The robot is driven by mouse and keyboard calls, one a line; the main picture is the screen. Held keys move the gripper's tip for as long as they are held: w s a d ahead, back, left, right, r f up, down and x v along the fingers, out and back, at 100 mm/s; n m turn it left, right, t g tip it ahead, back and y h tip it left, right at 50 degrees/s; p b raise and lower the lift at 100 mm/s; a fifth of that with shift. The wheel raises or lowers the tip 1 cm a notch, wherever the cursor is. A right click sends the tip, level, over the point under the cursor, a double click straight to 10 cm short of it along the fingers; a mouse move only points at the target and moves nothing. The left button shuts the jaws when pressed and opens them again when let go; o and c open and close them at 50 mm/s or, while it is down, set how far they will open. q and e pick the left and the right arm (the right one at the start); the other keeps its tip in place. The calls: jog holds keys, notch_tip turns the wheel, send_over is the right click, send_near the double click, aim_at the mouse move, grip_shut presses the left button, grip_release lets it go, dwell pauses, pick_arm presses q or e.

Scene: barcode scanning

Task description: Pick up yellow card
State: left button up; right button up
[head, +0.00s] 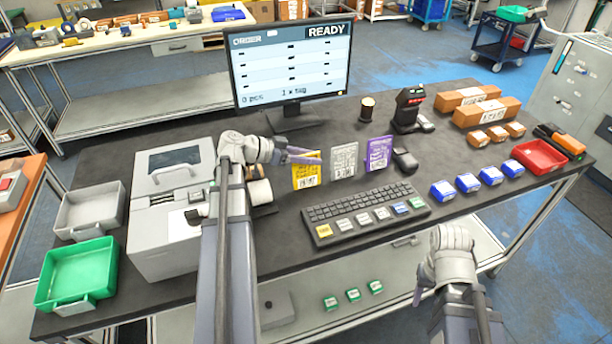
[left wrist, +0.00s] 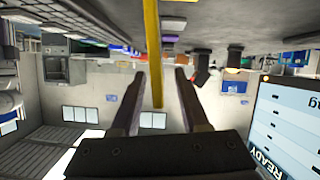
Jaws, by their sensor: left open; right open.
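The yellow card (head: 308,177) stands upright on the dark table, left of a white card (head: 344,161) and a purple card (head: 379,153). My left gripper (head: 312,157) is at the yellow card's upper part and hides some of it. In the left wrist view, the yellow card (left wrist: 152,50) shows edge-on as a narrow strip between the two spread fingers of my left gripper (left wrist: 159,73). Whether either finger touches it is unclear. My right gripper (head: 422,296) is low at the table's front, away from the cards, open and empty.
A keyboard (head: 365,213) lies in front of the cards, and a monitor (head: 291,65) stands behind. A grey box machine (head: 165,240) and a green tray (head: 77,273) are at left. Several blue boxes (head: 467,182) and a red tray (head: 540,156) are at right.

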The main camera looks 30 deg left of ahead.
pick_arm(q)
jog(key=shift+c, duration=0.2)
grip_shut()
dwell(1.1)
